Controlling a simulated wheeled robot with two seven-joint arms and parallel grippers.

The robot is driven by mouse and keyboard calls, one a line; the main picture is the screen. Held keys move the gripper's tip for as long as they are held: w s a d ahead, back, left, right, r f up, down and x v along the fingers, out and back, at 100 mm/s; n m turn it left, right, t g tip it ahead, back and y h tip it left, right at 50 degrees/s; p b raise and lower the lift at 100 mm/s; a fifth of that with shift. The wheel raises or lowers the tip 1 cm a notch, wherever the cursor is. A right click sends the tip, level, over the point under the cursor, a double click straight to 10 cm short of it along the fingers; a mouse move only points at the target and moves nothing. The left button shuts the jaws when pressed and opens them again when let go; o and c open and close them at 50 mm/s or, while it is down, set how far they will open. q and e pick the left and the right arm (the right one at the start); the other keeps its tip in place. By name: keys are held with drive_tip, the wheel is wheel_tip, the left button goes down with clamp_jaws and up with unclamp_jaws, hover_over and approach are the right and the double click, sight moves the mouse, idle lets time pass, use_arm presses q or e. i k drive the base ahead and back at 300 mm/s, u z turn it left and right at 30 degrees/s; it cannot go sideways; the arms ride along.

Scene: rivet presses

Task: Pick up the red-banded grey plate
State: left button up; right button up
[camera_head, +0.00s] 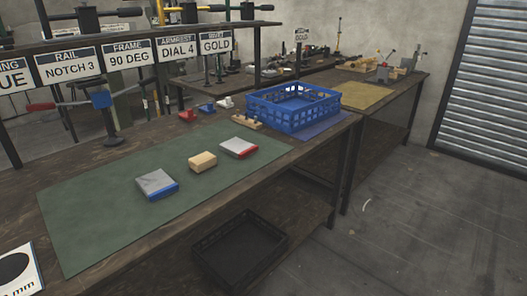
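The red-banded grey plate (239,147) lies flat on the green mat (95,215), near the mat's far right end. Its red band runs along the edge facing the lower right. A tan block (203,161) lies on the mat just left of it, with a small gap between them. A blue-banded grey plate (156,185) lies further left on the same mat. Neither of my grippers shows in the head view.
A blue crate (294,107) stands on the bench right of the mat. Small red, blue and white parts line the mat's back edge. A signed shelf (140,45) runs behind. A black crate (240,250) sits on the lower shelf. Floor at right is mostly clear.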

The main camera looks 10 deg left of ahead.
sight(236, 147)
drive_tip(key=z, duration=1.35)
drive_tip(key=i, duration=1.7)
drive_tip(key=u, duration=1.85)
